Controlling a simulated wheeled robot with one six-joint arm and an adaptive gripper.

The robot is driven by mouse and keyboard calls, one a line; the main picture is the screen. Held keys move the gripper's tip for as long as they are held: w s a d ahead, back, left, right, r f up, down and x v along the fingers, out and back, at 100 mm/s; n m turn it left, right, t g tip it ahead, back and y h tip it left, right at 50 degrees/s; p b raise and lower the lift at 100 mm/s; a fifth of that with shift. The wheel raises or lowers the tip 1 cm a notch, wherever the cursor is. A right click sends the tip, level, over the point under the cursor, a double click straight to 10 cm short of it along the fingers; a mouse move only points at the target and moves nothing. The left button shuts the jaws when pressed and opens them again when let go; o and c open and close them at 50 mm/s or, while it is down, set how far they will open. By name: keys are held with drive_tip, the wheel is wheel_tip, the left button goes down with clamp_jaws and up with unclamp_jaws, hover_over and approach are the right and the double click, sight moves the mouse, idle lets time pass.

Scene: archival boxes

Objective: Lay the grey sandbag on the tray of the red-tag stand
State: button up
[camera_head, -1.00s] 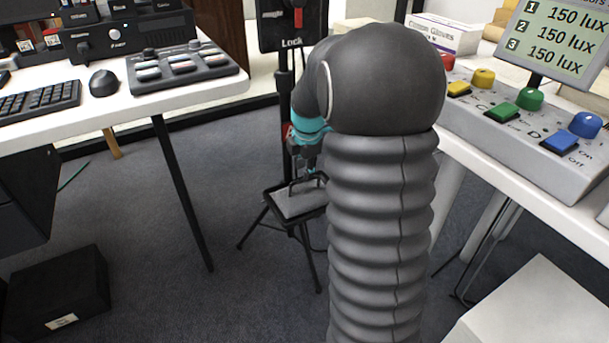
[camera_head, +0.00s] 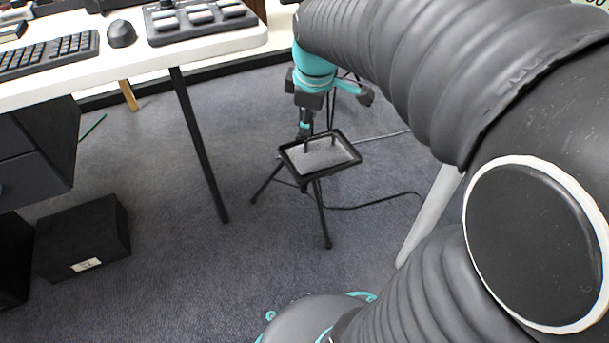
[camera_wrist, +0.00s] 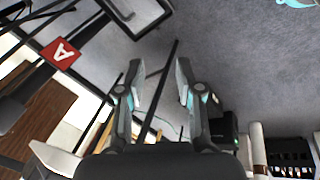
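The grey sandbag (camera_head: 318,157) lies on the black-rimmed tray (camera_head: 335,172) of a tripod stand, with its dark handle standing up. My gripper (camera_head: 304,127) is just behind the tray's far edge in the head view, partly hidden by its own body. In the wrist view my gripper (camera_wrist: 160,72) is open, with nothing between its fingers. The tray's rim (camera_wrist: 165,22) shows at the top of that view, beyond the fingers. A red tag (camera_wrist: 60,53) with a white letter A is on the stand's dark post at the left.
A white desk (camera_head: 130,70) with a keyboard (camera_head: 48,56) and a control panel (camera_head: 205,22) stands at the left. A black box (camera_head: 82,238) sits on the floor below. A cable (camera_head: 375,203) runs over the carpet right of the stand. My arm covers the right side.

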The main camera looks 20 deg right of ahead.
drive_tip(key=s+a+m+t, duration=0.1)
drive_tip(key=s+a+m, duration=0.2)
drive_tip(key=s+m, duration=0.2)
drive_tip(key=s+a+f+m+t, duration=0.1)
drive_tip(key=s+a+m, duration=0.3)
drive_tip(key=s, duration=0.6)
drive_tip(key=shift+s+m+y, duration=0.3)
drive_tip(key=shift+s+m, duration=0.1)
drive_tip(key=shift+m, duration=0.5)
drive_tip(key=shift+a, duration=0.1)
